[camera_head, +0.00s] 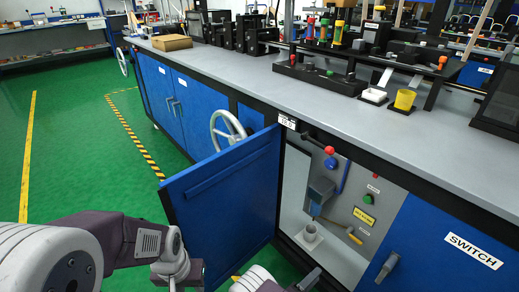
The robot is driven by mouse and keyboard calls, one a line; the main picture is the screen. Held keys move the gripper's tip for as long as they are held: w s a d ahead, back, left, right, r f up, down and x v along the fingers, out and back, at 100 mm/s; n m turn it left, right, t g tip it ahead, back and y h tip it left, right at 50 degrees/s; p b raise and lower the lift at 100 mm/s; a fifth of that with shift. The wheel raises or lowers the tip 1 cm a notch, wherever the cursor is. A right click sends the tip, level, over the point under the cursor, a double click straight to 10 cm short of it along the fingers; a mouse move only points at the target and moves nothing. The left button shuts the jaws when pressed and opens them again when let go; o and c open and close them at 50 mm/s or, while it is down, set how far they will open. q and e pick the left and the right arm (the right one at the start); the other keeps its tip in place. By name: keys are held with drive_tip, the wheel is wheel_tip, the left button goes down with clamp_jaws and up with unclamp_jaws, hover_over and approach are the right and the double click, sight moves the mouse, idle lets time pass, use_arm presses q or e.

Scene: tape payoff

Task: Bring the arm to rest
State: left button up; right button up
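My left arm comes in at the bottom left, and its wrist is in front of the open blue door (232,190). The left gripper's fingers are not in view. My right gripper (304,281) shows only as a dark part at the bottom edge, below the open compartment. Its fingertips are too cut off to tell open from shut. I see nothing held in it.
A handwheel (228,130) stands out behind the door. Fixtures crowd the grey worktop (240,77). Green floor (70,150) is clear at left.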

drive_tip(key=s+d+r+m+g+h, duration=0.1)
drive_tip(key=s+d+r+m+g, duration=0.2)
drive_tip(key=d+r+m+g, duration=0.45)
drive_tip(key=s+a+r+m+g+y+p, duration=0.1)
drive_tip(key=s+a+r+m+g+y, duration=0.35)
drive_tip(key=m, duration=0.85)
drive_tip(key=s+a+r+m+g+y+p, duration=0.1)
drive_tip(key=s+r+m+g+y+p, duration=0.15)
drive_tip(key=s+r+m+y, duration=0.7)
drive_tip(key=w+a+r+m+t+p, duration=0.1)
drive_tip(key=r+m+p, duration=0.6)
drive_tip(key=r+p, duration=1.2)
drive_tip(key=w+a+r+m+t+y+p, duration=0.1)
drive_tip(key=w+r+m+t+p, duration=0.2)
drive_tip(key=r+p, duration=1.5)
drive_tip(key=w+r+m, duration=0.1)
drive_tip(key=w+m, duration=0.1)
drive_tip(key=m, duration=0.2)
drive_tip(key=shift+a+r+p, duration=0.2)
drive_tip(key=shift+p, duration=0.15)
